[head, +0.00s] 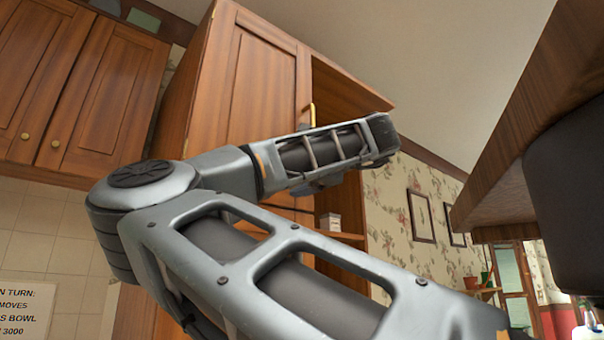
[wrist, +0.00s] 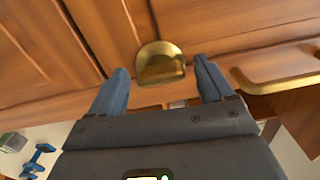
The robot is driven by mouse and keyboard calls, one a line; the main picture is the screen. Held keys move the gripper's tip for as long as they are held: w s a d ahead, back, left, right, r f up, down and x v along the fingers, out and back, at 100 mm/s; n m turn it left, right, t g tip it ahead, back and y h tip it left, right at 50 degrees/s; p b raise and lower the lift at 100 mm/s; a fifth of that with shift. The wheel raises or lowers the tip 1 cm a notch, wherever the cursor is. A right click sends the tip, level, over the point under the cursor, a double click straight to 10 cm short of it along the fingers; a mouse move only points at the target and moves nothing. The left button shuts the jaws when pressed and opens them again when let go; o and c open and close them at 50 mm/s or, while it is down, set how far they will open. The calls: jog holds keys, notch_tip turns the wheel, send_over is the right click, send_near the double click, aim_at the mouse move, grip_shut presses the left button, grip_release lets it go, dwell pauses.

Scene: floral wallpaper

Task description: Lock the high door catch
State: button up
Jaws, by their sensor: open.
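The brass door catch (wrist: 160,60) shows in the wrist view as a rounded plate with a protruding knob, on the edge of a wooden cabinet door. My gripper (wrist: 161,68) is open, with one blue finger to the left of the catch and one to the right. The catch appears between the fingertips, with a visible gap on each side; I cannot tell the exact depth. In the head view my arm crosses in front of the tall wooden cabinet (head: 262,85) and hides the catch and most of the gripper.
A brass bar handle (wrist: 280,72) is close to the right finger in the wrist view. An open shelf compartment (head: 340,97) is right of the cabinet door. Other wall cabinets (head: 75,85) are on the left, and a wooden countertop edge (head: 530,110) juts in at the right.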

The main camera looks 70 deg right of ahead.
jog(key=b+v, duration=0.1)
jog(key=v, duration=0.6)
jog(key=shift+s+a+b, duration=0.2)
jog(key=shift+s+b, duration=0.15)
dwell(0.5)
